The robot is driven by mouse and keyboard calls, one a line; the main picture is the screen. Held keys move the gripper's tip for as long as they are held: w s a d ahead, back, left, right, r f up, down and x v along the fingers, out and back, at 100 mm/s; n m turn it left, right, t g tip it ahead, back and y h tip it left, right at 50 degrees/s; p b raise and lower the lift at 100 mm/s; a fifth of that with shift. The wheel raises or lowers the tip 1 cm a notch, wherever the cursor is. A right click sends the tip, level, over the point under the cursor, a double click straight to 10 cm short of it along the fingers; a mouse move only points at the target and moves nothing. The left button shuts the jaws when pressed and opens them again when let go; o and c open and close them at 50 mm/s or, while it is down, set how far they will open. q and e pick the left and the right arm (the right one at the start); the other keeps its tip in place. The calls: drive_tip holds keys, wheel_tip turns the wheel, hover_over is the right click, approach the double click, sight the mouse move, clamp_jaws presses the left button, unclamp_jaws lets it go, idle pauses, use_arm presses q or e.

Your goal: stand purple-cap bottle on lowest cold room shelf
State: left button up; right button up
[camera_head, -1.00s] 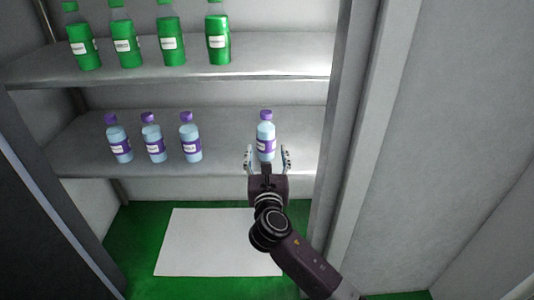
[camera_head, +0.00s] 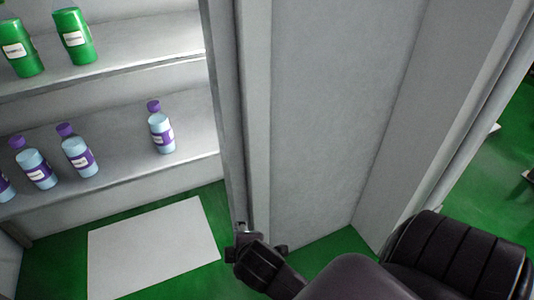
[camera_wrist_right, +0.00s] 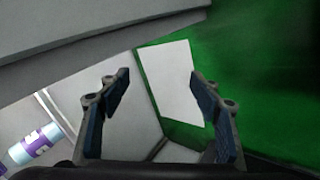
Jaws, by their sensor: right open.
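A purple-cap bottle (camera_head: 161,131) stands upright on the lower shelf (camera_head: 120,160), at its right end and apart from the other purple-cap bottles. More purple-cap bottles (camera_head: 78,153) stand on the same shelf to the left. A purple-labelled bottle (camera_wrist_right: 36,146) shows at the lower left of the right wrist view. My right gripper (camera_head: 242,228) is away from the shelf, low beside the cold room's door frame. In the right wrist view the right gripper (camera_wrist_right: 155,92) is open, with nothing between its fingers. My left gripper is not in view.
Green bottles (camera_head: 75,36) stand on the shelf above. A white panel (camera_head: 155,248) lies on the green floor (camera_head: 55,275) below the shelves. A grey wall and frame (camera_head: 330,110) rise right of the shelves, close to my right arm.

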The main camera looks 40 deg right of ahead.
drive_tip(key=s+a+f+m+g+y, duration=0.1)
drive_tip(key=s+m+g, duration=0.1)
drive_tip(key=s+m, duration=0.2)
drive_tip(key=s+a+f+m+g+y, duration=0.1)
drive_tip(key=s+m, duration=0.3)
drive_tip(key=s, duration=0.6)
drive_tip(key=shift+s+a+m+g+y, duration=0.4)
